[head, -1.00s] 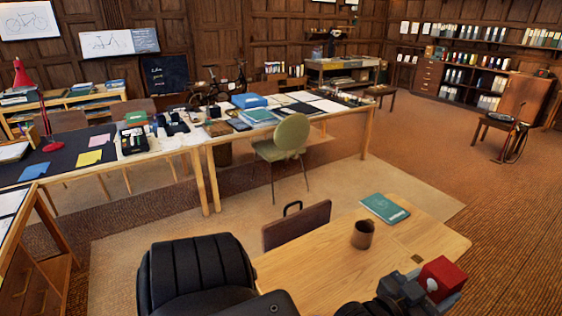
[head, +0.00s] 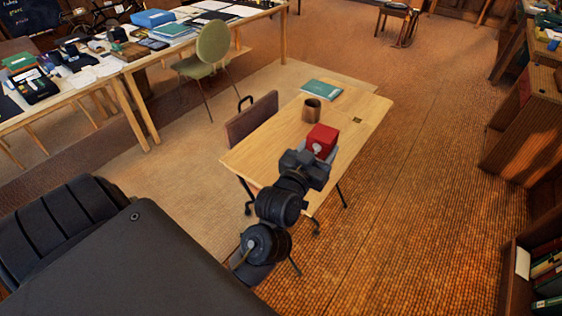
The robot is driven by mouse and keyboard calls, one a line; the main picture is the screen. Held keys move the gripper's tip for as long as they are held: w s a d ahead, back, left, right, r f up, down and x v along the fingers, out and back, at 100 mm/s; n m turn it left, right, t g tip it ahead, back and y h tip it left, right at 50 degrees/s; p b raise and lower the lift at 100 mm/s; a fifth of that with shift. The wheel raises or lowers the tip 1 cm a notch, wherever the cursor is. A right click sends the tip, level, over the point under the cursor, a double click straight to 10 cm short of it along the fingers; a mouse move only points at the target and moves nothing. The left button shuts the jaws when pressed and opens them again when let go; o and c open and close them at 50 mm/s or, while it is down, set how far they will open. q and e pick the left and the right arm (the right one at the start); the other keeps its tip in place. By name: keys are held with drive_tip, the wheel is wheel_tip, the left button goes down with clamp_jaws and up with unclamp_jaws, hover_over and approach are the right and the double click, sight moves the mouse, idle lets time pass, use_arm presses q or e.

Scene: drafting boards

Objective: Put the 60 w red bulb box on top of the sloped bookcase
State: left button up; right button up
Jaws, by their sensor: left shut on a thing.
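The red bulb box (head: 322,136) has a pale round mark on its near side. My left gripper (head: 317,152) is shut on it and hides part of its lower side. The box appears over the right part of the light wooden table; I cannot tell its height above the top. My right gripper is not in view. At the right edge stand a brown wooden case (head: 530,115) and, lower down, a low bookcase (head: 513,270) with books, cut off by the frame. I cannot tell which is the sloped bookcase.
A green chair (head: 206,58) is behind. Open carpet (head: 430,180) lies between the table and the right-hand cases.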

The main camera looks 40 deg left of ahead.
use_arm(q)
drive_tip(key=w+a+f+n+g+y+b, duration=0.1)
drive_tip(key=w+a+f+n+y+b, duration=0.3)
drive_tip(key=w+f+b, duration=0.65)
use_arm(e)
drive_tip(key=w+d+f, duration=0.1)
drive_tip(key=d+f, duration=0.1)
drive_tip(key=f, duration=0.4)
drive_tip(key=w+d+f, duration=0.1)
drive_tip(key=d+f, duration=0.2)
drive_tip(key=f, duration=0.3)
use_arm(q)
drive_tip(key=shift+g+y, duration=0.4)
drive_tip(key=shift+y, duration=0.3)
drive_tip(key=a+f, duration=0.5)
drive_tip(key=s+a+f+b, duration=0.1)
drive_tip(key=a+f, duration=0.4)
drive_tip(key=s+a+f, duration=0.1)
drive_tip(key=a+f, duration=0.4)
drive_tip(key=shift+a+f, duration=0.2)
drive_tip(key=shift+f, duration=0.2)
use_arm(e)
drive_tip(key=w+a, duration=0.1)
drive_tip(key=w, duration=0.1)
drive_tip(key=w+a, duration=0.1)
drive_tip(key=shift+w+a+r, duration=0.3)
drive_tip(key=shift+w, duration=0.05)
